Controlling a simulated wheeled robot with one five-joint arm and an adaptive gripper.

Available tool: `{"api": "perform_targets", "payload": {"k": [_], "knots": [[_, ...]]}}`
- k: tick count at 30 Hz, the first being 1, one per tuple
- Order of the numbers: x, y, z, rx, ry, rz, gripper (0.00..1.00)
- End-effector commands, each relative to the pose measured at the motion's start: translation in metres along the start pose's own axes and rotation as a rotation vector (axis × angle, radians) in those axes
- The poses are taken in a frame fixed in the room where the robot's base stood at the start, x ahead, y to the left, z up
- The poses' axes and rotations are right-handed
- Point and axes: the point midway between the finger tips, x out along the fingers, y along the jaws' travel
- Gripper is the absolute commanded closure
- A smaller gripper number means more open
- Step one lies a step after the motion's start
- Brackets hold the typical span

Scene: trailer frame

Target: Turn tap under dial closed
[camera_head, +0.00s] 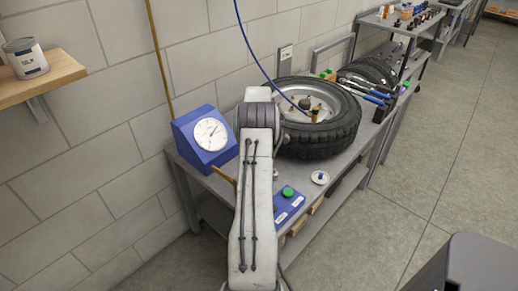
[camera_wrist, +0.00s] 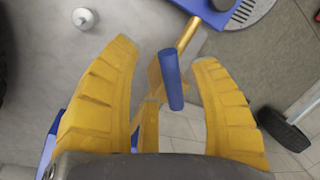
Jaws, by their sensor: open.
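The white-faced dial (camera_head: 210,134) sits on a blue slanted box on the workbench, left of my arm in the head view. A brass pipe (camera_head: 224,178) shows low beside the box. In the wrist view a tap handle (camera_wrist: 171,80), a blue lever, stands between my fingers, at an angle to a brass pipe (camera_wrist: 188,34). The pipe runs up to a blue body at the top. My gripper (camera_wrist: 166,54) is open, its yellow fingers on either side of the lever with gaps showing. In the head view my arm hides the gripper and tap handle.
A large tyre (camera_head: 322,132) lies on the bench (camera_head: 345,171) to the right. A blue plate (camera_head: 291,207) with a green knob and a small white dish (camera_head: 320,178) are near the front edge. A blue hose (camera_head: 254,55) hangs above. A can stands on a wooden shelf (camera_head: 42,79).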

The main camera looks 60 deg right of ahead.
Motion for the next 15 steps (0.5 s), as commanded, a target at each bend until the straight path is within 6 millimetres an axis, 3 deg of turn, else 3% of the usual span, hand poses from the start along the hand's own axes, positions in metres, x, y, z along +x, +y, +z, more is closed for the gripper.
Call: {"api": "perform_targets", "payload": {"k": [6, 15], "knots": [[-0.043, 0.001, 0.000, 0.000, 0.000, 0.005, 0.44], [-0.079, 0.001, 0.000, -0.001, 0.000, 0.001, 0.44]]}}
